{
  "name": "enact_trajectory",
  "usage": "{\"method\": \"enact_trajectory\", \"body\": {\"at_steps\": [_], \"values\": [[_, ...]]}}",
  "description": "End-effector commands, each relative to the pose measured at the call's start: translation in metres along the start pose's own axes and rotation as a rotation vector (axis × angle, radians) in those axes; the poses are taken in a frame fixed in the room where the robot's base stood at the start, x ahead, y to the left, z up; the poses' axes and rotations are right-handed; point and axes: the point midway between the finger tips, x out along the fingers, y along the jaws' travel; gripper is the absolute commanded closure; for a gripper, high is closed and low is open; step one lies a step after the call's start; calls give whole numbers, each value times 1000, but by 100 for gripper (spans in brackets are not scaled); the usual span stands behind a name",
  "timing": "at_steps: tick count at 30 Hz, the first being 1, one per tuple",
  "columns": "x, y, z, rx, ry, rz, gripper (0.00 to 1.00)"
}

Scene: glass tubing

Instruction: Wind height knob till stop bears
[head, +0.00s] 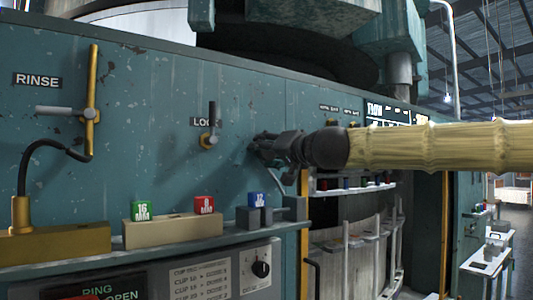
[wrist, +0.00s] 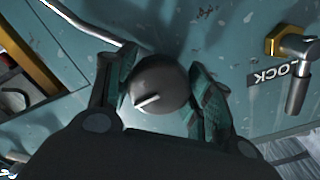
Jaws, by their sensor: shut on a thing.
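The height knob (wrist: 160,84) is a dark round knob with a white pointer line, in the middle of the wrist view. My gripper (wrist: 162,98) has one finger on each side of the knob and is shut on it. In the head view my gripper (head: 262,147) is against the teal machine panel, right of the LOCK lever (head: 211,125), and hides the knob. The lever points up in the head view; it also shows at the right of the wrist view (wrist: 297,70). No stop can be made out.
A ledge below carries green, red (head: 204,204) and blue (head: 257,199) marked blocks. A RINSE valve (head: 88,112) with a brass pipe is at the left. An opening with a rack of white rods (head: 350,245) lies below my arm.

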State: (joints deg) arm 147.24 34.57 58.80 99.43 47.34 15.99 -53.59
Motion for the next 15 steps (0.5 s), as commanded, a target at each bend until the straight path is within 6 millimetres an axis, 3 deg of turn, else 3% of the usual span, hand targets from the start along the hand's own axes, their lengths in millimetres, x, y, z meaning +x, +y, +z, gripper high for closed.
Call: {"method": "enact_trajectory", "body": {"at_steps": [14, 15], "values": [[0, 0, -1, 17, 1, 1, 72], [0, 0, -1, 17, 1, 1, 44]]}}
